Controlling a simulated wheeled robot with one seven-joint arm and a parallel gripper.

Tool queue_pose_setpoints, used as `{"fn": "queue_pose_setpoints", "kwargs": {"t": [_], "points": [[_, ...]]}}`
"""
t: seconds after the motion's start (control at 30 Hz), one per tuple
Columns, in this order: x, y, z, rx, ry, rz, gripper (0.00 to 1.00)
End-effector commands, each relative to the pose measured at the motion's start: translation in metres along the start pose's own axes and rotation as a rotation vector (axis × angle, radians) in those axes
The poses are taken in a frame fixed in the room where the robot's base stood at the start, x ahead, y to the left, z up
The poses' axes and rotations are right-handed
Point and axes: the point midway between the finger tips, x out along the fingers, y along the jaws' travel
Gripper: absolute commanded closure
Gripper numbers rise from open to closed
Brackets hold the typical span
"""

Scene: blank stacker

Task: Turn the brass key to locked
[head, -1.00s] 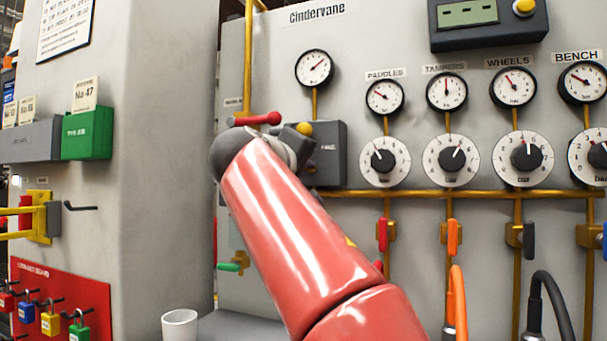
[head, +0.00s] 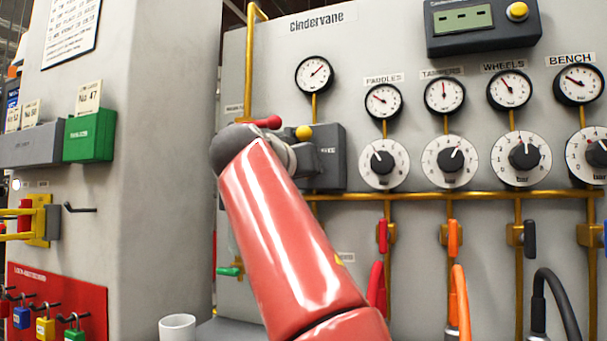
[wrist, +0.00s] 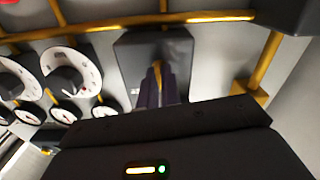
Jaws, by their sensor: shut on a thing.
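The brass key (wrist: 157,70) shows as a thin gold sliver in the wrist view, at the face of a dark grey box (wrist: 130,60). My gripper (wrist: 160,88) is shut on it, with a dark finger close on each side. Most of the key is hidden by the fingers and the gripper body, so its exact angle is unclear. In the head view my gripper (head: 306,158) is at the front of the grey box (head: 333,160), below a yellow knob (head: 304,132). The key is hidden there.
Brass pipes (head: 440,196) run across the panel beside the box. Gauges, white dials (head: 383,161) and coloured valve handles (head: 453,232) stand to the right. A white cup (head: 177,327) is at the lower left, near a red board (head: 60,290) with padlocks.

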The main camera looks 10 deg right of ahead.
Motion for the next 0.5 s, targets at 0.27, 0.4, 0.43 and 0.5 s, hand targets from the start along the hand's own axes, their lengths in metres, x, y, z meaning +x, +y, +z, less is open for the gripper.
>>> {"fn": "queue_pose_setpoints", "kwargs": {"t": [0.27,0.4,0.43,0.5], "points": [[0.0005,-0.0013,0.0026,0.126,-0.006,0.001,1.0],[0.0006,-0.0016,0.0027,0.156,-0.006,0.0,1.0],[0.0006,-0.0016,0.0027,0.16,-0.006,0.0,1.0],[0.0006,-0.0015,0.0026,0.166,-0.007,0.0,1.0]]}}
